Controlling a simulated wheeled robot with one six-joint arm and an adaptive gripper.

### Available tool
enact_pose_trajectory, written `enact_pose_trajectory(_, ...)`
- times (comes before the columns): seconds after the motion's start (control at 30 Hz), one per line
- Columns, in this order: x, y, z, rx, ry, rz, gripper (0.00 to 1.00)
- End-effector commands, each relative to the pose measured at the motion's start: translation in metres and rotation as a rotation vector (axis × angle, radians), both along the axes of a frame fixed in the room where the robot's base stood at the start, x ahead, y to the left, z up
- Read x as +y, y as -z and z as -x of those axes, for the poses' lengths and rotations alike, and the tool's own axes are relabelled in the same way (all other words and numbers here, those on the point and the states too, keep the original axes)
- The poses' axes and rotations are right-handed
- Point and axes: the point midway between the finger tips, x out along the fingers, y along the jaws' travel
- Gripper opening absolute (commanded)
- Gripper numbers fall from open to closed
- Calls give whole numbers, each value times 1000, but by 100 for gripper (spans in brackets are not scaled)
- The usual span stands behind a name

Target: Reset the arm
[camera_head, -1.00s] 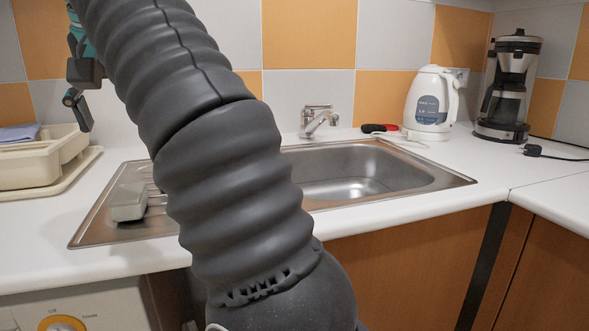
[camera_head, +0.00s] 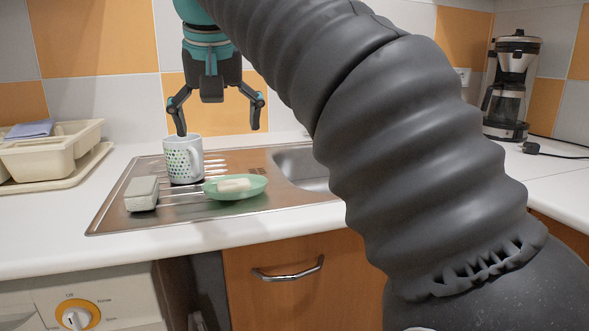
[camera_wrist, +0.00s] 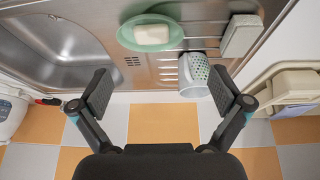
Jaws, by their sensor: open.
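My gripper (camera_head: 217,130) is open and empty above the sink's drainboard, its fingers pointing down. In the head view its left finger is just above the rim of a white mug with green dots (camera_head: 183,160); I cannot tell whether they touch. In the wrist view my gripper (camera_wrist: 167,95) shows with its fingers wide apart, and the mug (camera_wrist: 194,75) is near the right finger. My grey arm crosses the right half of the head view and hides most of the sink basin.
A green dish (camera_head: 215,192) with a bar of soap (camera_head: 234,185) and a grey sponge-like block (camera_head: 141,194) lie on the metal drainboard (camera_head: 110,215). A cream dish rack (camera_head: 50,155) stands left.

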Motion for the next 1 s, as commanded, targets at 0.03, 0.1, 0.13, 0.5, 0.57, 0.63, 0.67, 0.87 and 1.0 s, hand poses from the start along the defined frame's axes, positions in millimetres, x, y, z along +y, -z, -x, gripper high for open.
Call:
enact_pose_trajectory(0.03,-19,5,0,-1,12,1,100)
enact_pose_trajectory(0.1,-40,16,0,-5,21,0,100)
enact_pose_trajectory(0.13,-49,21,1,-6,26,1,100)
enact_pose_trajectory(0.5,-155,105,35,-24,93,-9,100)
enact_pose_trajectory(0.57,-171,122,44,-27,107,-10,100)
enact_pose_trajectory(0.63,-188,144,56,-31,123,-14,100)
enact_pose_trajectory(0.67,-195,154,62,-33,131,-15,100)
enact_pose_trajectory(0.87,-236,225,104,-47,186,-23,100)
enact_pose_trajectory(1.0,-256,274,134,-57,226,-27,100)
